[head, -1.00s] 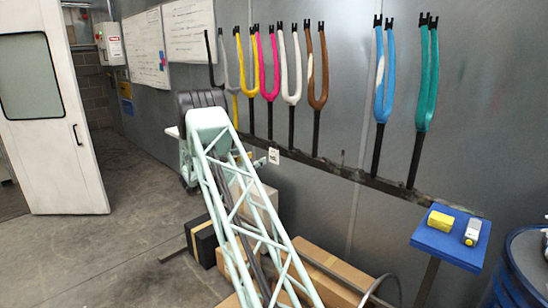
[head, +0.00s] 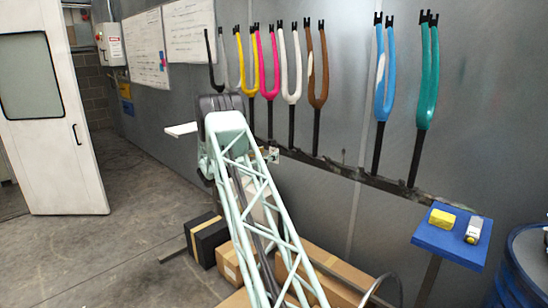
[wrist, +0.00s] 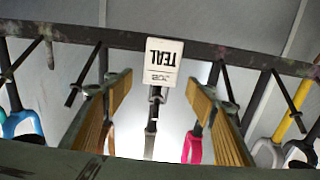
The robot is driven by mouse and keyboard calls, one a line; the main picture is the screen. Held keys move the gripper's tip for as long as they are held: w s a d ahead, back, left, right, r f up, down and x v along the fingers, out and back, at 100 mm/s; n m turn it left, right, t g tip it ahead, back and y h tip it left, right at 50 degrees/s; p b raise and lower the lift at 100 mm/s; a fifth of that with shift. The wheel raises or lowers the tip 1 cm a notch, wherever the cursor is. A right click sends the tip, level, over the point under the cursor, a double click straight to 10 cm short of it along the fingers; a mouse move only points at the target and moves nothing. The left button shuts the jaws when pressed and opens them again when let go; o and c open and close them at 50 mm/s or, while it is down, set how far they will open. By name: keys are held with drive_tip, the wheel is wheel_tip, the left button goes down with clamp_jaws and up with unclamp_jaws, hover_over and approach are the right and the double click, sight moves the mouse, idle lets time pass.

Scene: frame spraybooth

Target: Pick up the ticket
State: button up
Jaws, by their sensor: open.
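The ticket (wrist: 165,62) is a small white card with black print that reads TEAL, upside down in the wrist view. It sits against the dark rail, between and just beyond my fingertips. In the head view the ticket (head: 273,156) shows as a small pale patch beside my arm, partly hidden. My gripper (wrist: 157,90) is open, with one yellowish finger on each side of the ticket's lower end. I see no clear contact.
Bicycle forks in several colours stand along the dark wall rail (head: 345,171); a pink fork (wrist: 193,146) shows between my fingers. A blue stand (head: 447,245) holds a yellow block and a small bottle at right. Cardboard boxes (head: 322,270) lie below. Open floor is at left.

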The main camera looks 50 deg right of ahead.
sight(273, 151)
drive_tip(key=shift+d, duration=0.25)
drive_tip(key=shift+s+d+f+b, duration=0.15)
drive_tip(key=shift+d+b, duration=0.2)
drive_tip(key=shift+d, duration=0.55)
drive_tip(key=shift+s+d+f+b, duration=0.15)
drive_tip(key=shift+d+b, duration=0.2)
drive_tip(key=shift+d, duration=0.55)
drive_tip(key=shift+d+r, duration=0.1)
drive_tip(key=shift+d, duration=0.6)
drive_tip(key=shift+c, duration=0.7)
drive_tip(key=c, duration=0.8)
